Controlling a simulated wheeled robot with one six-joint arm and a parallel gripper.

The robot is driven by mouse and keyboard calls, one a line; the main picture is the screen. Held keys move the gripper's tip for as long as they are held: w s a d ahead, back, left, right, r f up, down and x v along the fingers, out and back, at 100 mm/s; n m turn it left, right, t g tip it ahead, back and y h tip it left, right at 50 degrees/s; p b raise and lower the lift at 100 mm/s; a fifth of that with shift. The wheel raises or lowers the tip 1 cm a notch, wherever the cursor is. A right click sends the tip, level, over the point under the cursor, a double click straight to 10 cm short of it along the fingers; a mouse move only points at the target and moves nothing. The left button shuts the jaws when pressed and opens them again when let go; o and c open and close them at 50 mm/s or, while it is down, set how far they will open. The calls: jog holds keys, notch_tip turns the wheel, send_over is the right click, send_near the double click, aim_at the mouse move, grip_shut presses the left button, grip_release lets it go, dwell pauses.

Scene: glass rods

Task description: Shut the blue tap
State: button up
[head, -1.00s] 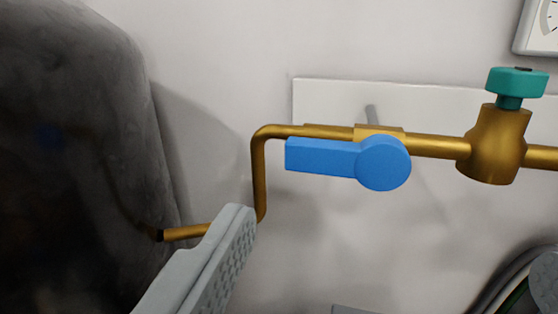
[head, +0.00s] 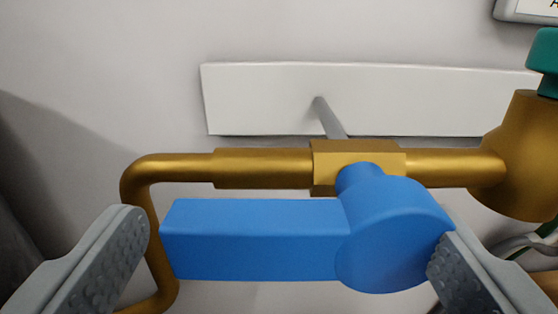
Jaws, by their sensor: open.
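The blue tap (head: 260,238) is large in the middle of the head view. Its flat lever points left, along the brass pipe (head: 260,167), and its round hub is at the right, in front of a brass valve body (head: 357,158). My gripper (head: 292,250) is open, with one finger just left of the lever's free end and the other at the right side of the hub. The right finger overlaps the hub's edge in the picture; I cannot tell whether it touches.
A white backing plate (head: 260,98) is on the pale wall behind the pipe. A brass valve with a teal knob (head: 545,52) is at the right edge. The pipe bends down at the left, behind the left finger. Part of a framed panel (head: 525,8) shows at top right.

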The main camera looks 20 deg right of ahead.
jog(key=shift+x, duration=1.1)
jog(key=shift+c, duration=0.4)
jog(key=c, duration=1.3)
